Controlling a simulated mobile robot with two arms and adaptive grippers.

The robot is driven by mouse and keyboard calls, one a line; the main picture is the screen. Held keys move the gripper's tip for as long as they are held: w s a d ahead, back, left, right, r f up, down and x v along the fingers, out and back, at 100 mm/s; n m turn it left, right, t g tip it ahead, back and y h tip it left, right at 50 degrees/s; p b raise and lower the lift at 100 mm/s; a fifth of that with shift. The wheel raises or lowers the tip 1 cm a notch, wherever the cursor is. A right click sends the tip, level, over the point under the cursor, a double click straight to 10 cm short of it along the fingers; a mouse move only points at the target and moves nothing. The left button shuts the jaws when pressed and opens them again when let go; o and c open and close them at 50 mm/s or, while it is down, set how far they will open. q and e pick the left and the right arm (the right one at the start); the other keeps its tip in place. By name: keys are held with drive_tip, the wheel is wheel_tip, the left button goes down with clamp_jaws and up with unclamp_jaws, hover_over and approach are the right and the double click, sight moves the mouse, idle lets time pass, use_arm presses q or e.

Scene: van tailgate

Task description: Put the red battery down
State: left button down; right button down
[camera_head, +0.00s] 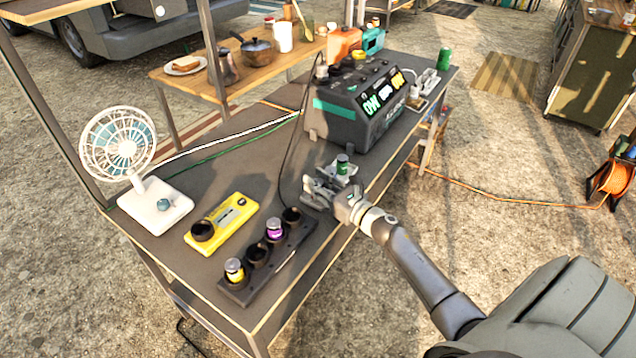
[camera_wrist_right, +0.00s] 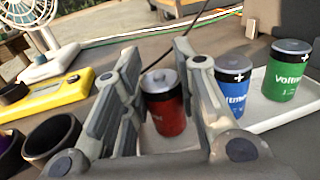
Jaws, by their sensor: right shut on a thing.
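My right gripper (camera_head: 322,190) is over the dark table, just beyond the far end of the black holder. In the right wrist view its fingers (camera_wrist_right: 160,105) are shut on the red battery (camera_wrist_right: 168,118), which stands roughly upright with its metal top showing. The red battery is hidden behind the gripper in the head view. A blue battery (camera_wrist_right: 232,90) and a green battery (camera_wrist_right: 287,72) stand on a white tray (camera_wrist_right: 268,108) close to the right finger. I cannot tell whether the red battery touches a surface. My left gripper is not in view.
The black holder (camera_head: 262,268) has round cups, with a yellow-banded (camera_head: 235,270) and a purple battery (camera_head: 274,229) in two of them. A yellow tester (camera_head: 222,222) and a white fan (camera_head: 155,205) stand to the left. A dark charger box (camera_head: 350,118) stands behind the gripper.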

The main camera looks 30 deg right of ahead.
drive_tip(key=shift+f, duration=0.15)
drive_tip(key=c, duration=1.1)
unclamp_jaws()
drive_tip(key=shift+c, duration=0.2)
drive_tip(key=shift+r, duration=0.3)
drive_tip(key=s+d+b, duration=0.1)
drive_tip(key=s+d, duration=0.1)
drive_tip(key=s, duration=0.9)
drive_tip(key=shift+s+d, duration=0.15)
drive_tip(key=shift+s, duration=0.25)
drive_tip(key=shift+f, duration=0.1)
